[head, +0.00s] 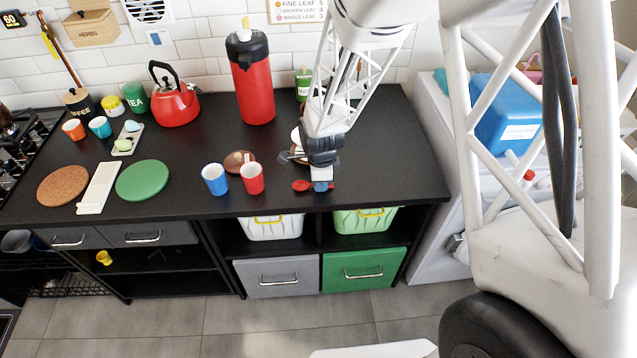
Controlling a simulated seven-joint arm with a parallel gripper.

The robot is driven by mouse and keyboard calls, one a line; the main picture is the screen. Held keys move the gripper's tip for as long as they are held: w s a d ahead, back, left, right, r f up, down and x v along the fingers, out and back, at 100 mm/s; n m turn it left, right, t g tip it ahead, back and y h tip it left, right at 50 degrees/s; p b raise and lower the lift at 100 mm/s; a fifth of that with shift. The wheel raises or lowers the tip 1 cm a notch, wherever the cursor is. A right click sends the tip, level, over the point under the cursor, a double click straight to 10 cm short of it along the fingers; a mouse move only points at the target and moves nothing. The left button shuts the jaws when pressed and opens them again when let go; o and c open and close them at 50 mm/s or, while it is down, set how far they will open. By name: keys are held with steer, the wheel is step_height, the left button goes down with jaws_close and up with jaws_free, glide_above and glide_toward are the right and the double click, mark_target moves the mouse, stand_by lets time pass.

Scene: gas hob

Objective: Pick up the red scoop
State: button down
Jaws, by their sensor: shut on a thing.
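The red scoop (301,185) is at the front right part of the black counter (400,172). Its red bowl points left, and the rest of it is hidden behind my gripper. My gripper (321,184) points down over the scoop near the counter's front edge and is shut on it. Whether the scoop touches the counter or is lifted slightly, I cannot tell.
Left of my gripper stand a red cup (252,178) and a blue cup (215,179). A brown round dish (239,161) lies behind them. A tall red flask (252,80) and a red kettle (175,103) stand further back. The counter right of my gripper is clear.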

steer(key=shift+r, duration=0.15)
steer(key=shift+r, duration=0.9)
steer(key=shift+s+d+r, duration=0.1)
steer(key=shift+s+r, duration=0.35)
steer(key=shift+r, duration=0.25)
steer(key=s+d+r, duration=0.1)
steer(key=s+d, duration=0.2)
steer(key=s, duration=1.1)
steer(key=shift+s+r, duration=0.2)
steer(key=shift+s, duration=0.15)
